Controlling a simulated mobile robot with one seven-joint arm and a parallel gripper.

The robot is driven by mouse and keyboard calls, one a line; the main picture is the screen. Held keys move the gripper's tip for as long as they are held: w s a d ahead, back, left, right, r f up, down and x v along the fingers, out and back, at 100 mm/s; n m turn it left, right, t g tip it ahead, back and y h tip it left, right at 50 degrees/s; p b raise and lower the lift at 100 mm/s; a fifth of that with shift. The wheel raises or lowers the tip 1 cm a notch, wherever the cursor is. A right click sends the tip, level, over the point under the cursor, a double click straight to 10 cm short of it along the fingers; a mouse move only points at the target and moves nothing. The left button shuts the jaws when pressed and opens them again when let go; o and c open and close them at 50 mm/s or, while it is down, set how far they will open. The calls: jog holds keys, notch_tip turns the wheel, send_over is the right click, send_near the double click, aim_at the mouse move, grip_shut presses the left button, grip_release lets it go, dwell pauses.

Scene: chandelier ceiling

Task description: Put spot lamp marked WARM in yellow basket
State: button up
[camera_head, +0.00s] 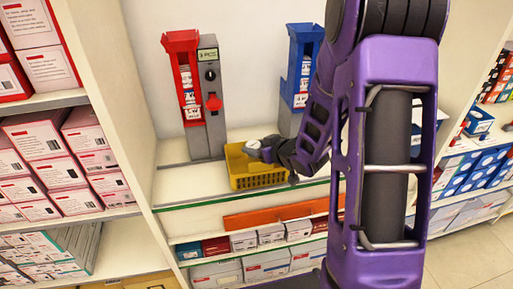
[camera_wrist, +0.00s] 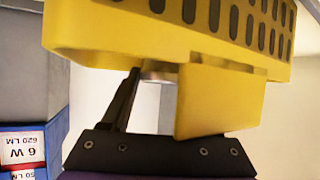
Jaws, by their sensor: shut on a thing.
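The yellow basket (camera_head: 258,182) stands on the white counter between the red and blue dispensers. It fills the top of the wrist view (camera_wrist: 110,38), and a yellow tab hides part of my gripper there. My gripper (camera_head: 256,149) is at the basket's top, coming in from the right. It is shut on a small pale, silvery thing, which I take for the spot lamp (camera_wrist: 158,74). Most of the lamp is hidden by the basket and fingers, and no WARM marking can be read. One dark finger shows left of the lamp in the wrist view.
A red dispenser (camera_head: 187,88) with a grey coin box (camera_head: 210,90) stands left of the basket. A blue dispenser (camera_head: 302,65) stands behind it to the right, partly hidden by my arm. Shelves of boxes (camera_head: 80,160) flank the counter.

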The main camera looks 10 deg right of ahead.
jog(key=shift+s+f, duration=0.2)
jog(key=shift+f, duration=0.35)
jog(key=o, duration=1.4)
jog(key=shift+s+f, duration=0.15)
jog(key=shift+f, duration=0.05)
jog(key=shift+r+p, duration=0.35)
jog(key=shift+r, duration=0.15)
jog(key=shift+d+r, duration=0.15)
jog(key=shift+r, duration=0.2)
jog(key=b+v, duration=0.1)
jog(key=v, duration=1)
jog(key=shift+d+r, duration=0.1)
jog(key=shift+r, duration=0.15)
